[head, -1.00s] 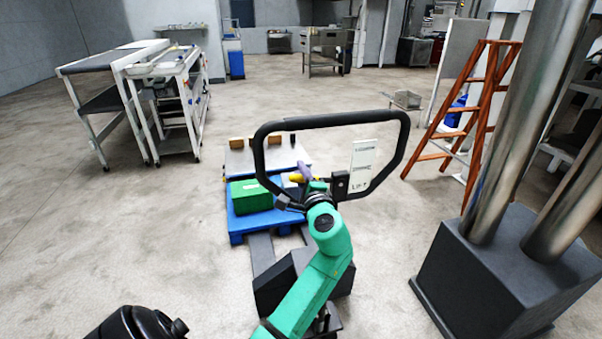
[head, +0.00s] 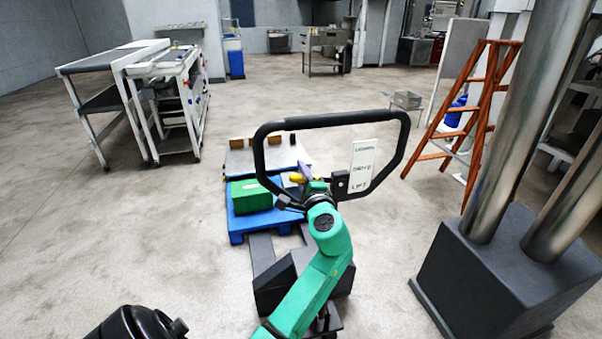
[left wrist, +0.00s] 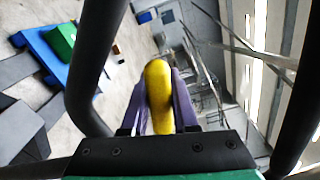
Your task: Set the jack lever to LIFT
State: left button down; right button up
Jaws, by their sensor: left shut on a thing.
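The pallet jack's black handle loop (head: 335,122) stands in the middle of the head view. A white label plate (head: 361,168) inside it reads LIFT at the bottom, with two other words above. The yellow jack lever (left wrist: 158,92) is between the purple fingers of my left gripper (left wrist: 160,112), which is shut on it. In the head view only a small yellow part of the lever (head: 297,178) shows beside the gripper. The lever's pivot is hidden, so I cannot tell its setting. My right gripper is not in view.
A blue pallet (head: 238,225) with a green box (head: 250,196) sits on the jack's forks ahead. An orange ladder (head: 470,130) and a dark block with metal columns (head: 490,265) stand at right. White wheeled tables (head: 165,90) stand at left. Open floor lies between.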

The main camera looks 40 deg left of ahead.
pick_arm(q)
jog(key=shift+f, duration=0.1)
dwell(0.3)
notch_tip(320, 180, down, 4)
jog(key=n+b, duration=0.4)
jog(key=b, duration=0.4)
jog(key=shift+s+n, duration=0.1)
jog(key=shift+n, duration=0.2)
jog(key=c, duration=0.7)
grip_release()
